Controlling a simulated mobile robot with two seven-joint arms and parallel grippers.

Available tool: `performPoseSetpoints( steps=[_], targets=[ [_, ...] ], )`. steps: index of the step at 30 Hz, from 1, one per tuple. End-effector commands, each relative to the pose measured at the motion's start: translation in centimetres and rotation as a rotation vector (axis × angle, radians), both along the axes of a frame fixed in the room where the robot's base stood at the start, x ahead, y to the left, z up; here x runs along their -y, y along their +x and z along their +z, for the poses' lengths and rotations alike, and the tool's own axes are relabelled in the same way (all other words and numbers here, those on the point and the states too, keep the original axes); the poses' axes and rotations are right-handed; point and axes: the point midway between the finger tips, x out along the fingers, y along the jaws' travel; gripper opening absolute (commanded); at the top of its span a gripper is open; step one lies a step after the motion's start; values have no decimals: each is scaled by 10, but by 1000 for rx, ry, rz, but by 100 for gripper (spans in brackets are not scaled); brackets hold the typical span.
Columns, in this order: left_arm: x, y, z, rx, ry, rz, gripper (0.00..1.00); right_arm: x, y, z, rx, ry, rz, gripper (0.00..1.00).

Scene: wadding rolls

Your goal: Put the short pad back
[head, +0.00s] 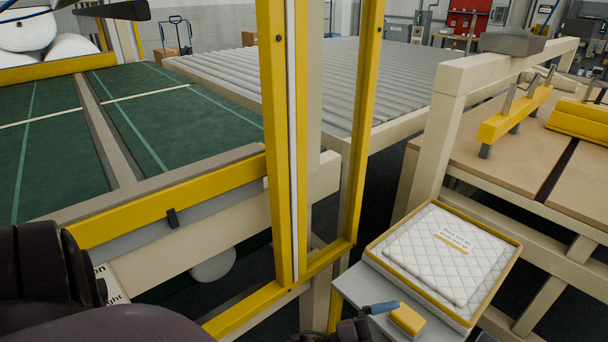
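A white quilted pad (449,252) with a small yellow-and-white label on top lies flat in a yellow-rimmed tray (391,272) at the lower right. It appears to rest on a larger quilted layer. I cannot tell whether this is the short pad. Dark links of mine fill the bottom left corner, and a small dark part shows at the bottom edge left of the tray. No gripper fingers can be made out in this view.
A yellow block (407,319) and a blue-handled item (381,308) lie on a grey ledge (363,289) beside the tray. A yellow upright frame (276,150) stands mid-view. A green-topped table (150,125) is left, a roller conveyor (330,80) behind, a tan bench (500,150) right.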

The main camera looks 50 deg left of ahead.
Motion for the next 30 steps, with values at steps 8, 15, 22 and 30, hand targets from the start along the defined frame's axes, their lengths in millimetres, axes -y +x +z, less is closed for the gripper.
performPoseSetpoints(
  steps=[8, 15, 22, 30],
  targets=[
    [-97, -77, -105, -610, -176, 493, 100, 0, -2, -1, -4, 0, 0, 43],
    [-123, -144, -152, -935, -236, 643, 100, 1, -6, -3, -12, 0, -3, 43],
    [-125, -153, -157, -978, -243, 655, 100, 0, -7, -4, -15, 2, -6, 43],
    [-125, -151, -150, -966, -248, 654, 100, 0, -1, 7, 7, 4, -5, 43]
  ],
)
